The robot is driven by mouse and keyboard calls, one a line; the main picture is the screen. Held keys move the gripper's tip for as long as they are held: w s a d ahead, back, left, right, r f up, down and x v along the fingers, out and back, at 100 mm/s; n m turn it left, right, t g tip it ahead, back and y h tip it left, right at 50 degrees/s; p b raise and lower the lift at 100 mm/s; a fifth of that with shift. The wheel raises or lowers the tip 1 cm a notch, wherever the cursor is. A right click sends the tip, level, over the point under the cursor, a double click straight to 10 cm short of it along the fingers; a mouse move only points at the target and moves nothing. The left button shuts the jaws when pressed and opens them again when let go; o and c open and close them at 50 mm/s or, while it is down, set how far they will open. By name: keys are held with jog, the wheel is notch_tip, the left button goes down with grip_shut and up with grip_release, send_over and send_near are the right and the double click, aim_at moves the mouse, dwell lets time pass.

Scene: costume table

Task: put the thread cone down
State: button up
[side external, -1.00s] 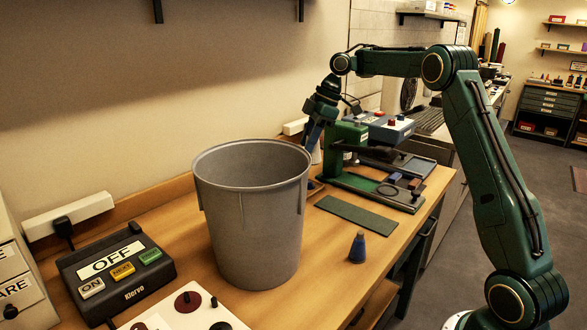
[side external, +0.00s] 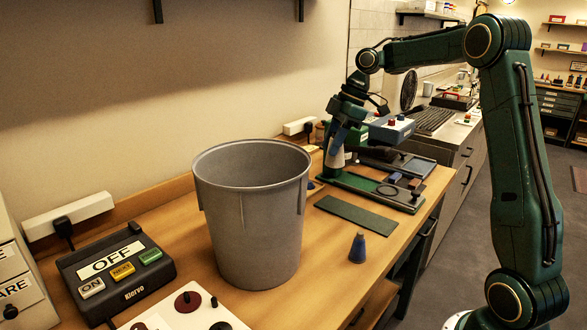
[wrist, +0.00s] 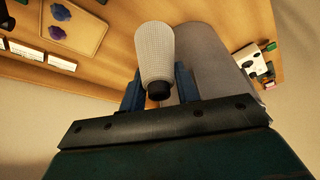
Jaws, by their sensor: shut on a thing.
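A pale, finely textured thread cone (wrist: 155,50) with a dark tip is held between the blue fingers of my gripper (wrist: 158,85) in the wrist view. In the side external view my gripper (side external: 340,138) points down beside the green machine, with the pale cone (side external: 336,158) showing below the fingers. The cone's lower end is partly hidden there, so I cannot tell whether it touches anything.
A large grey bin (side external: 250,215) stands on the wooden table (side external: 320,262). A green machine (side external: 385,190) and a flat green mat (side external: 356,210) are to its right. A control box (side external: 115,277) is at left. The table's front right is mostly clear.

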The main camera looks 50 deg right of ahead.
notch_tip(320, 180, down, 15)
jog(key=shift+r, duration=0.2)
jog(key=shift+f, duration=0.1)
jog(key=shift+f, duration=2.05)
jog(key=shift+f, duration=0.1)
jog(key=o, duration=1)
jog(key=v, duration=1.2)
